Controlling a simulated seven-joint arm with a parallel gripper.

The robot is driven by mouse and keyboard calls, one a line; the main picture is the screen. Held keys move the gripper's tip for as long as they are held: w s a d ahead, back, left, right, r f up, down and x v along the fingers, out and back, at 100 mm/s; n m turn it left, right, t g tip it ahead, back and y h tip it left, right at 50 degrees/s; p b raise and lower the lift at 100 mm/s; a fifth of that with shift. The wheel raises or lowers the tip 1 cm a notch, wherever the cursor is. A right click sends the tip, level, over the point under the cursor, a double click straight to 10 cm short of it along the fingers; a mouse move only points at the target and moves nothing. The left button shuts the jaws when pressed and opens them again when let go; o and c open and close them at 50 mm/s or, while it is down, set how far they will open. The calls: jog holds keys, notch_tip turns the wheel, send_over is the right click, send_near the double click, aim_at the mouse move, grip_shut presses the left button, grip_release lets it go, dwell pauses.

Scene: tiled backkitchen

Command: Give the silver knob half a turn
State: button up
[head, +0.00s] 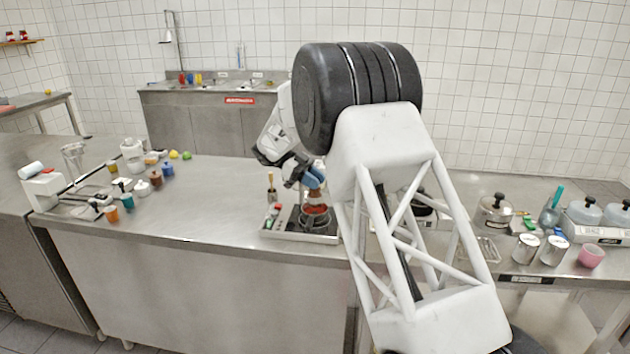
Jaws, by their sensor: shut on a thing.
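My gripper (313,184), with blue parts near its end, points down over a shallow grey tray (285,237) on the steel counter. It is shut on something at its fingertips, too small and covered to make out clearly. Just below the fingertips a dark red, round thing (315,210) shows in the tray. I cannot make out the silver knob as a separate thing; the gripper and arm cover much of this spot.
A brown-handled tool (271,186) stands upright at the tray's left. Several small cups and pots stand farther left. A lidded pot (495,210), two cans and a pink cup (591,257) stand right.

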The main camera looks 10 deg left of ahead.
jog(key=shift+g, duration=0.3)
jog(key=o, duration=0.9)
jog(key=shift+o, duration=0.2)
jog(key=shift+n+t, duration=0.3)
jog(key=shift+t, duration=0.3)
jog(key=n+t+h, duration=0.1)
jog(key=n+t, duration=0.4)
jog(key=shift+t, duration=0.4)
jog(key=n+t+y, duration=0.1)
jog(key=n+t, duration=0.1)
jog(key=n+t+y, duration=0.1)
jog(key=n+t, duration=0.2)
jog(key=shift+t, duration=0.3)
jog(key=n+t+y, duration=0.5)
jog(key=n, duration=0.1)
jog(key=shift+n+y, duration=0.3)
jog(key=shift+n+t+y, duration=0.6)
jog(key=shift+n+y, duration=1.1)
jog(key=shift+y, duration=0.2)
